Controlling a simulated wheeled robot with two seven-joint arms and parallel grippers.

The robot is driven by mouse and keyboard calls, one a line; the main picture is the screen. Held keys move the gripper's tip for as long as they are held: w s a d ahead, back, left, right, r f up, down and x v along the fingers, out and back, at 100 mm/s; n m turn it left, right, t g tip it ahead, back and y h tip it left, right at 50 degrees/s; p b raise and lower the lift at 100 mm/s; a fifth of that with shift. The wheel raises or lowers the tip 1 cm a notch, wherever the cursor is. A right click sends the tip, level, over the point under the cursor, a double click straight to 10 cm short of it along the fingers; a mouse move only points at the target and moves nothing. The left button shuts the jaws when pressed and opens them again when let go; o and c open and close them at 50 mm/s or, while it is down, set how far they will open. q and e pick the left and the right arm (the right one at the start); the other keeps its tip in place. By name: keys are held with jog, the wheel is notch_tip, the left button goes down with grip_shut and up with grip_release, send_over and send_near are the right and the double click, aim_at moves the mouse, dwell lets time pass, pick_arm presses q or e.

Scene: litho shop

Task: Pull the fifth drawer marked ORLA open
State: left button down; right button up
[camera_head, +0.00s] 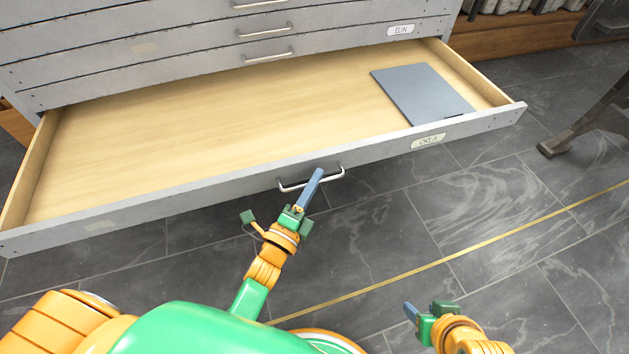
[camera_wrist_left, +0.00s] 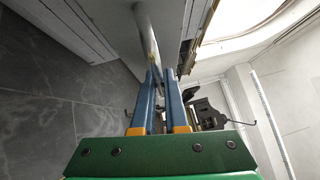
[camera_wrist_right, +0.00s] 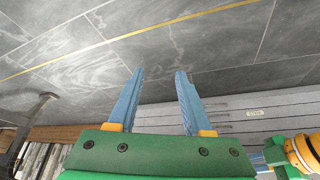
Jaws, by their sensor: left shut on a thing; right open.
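The drawer marked ORLA (camera_head: 200,190) is pulled well out of the grey cabinet. Its label (camera_head: 428,141) is on the front, right of the handle. A grey flat folder or plate (camera_head: 421,94) lies inside at the right. My left gripper (camera_head: 316,178) is shut on the drawer's metal handle (camera_head: 290,188), at the middle of the front. In the left wrist view the blue fingers (camera_wrist_left: 162,78) close around the handle bar (camera_wrist_left: 146,35). My right gripper (camera_head: 408,308) is open and empty above the floor, away from the cabinet; it also shows in the right wrist view (camera_wrist_right: 160,75).
Closed drawers with handles (camera_head: 265,30) are stacked above, one labelled ELIN (camera_head: 400,30). A dark metal leg (camera_head: 585,128) stands on the tiled floor at the right. A wooden shelf (camera_head: 530,32) is at the back right. The floor (camera_head: 450,220) in front is clear, with a brass strip across it.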

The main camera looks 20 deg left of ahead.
pick_arm(q)
jog(key=c, duration=0.9)
grip_release()
jog(key=shift+c, duration=0.2)
jog(key=p+v, duration=0.1)
jog(key=v, duration=0.6)
pick_arm(e)
jog(key=s+f+g, duration=0.2)
jog(key=shift+s+d+f, duration=0.3)
jog(key=shift+f, duration=0.05)
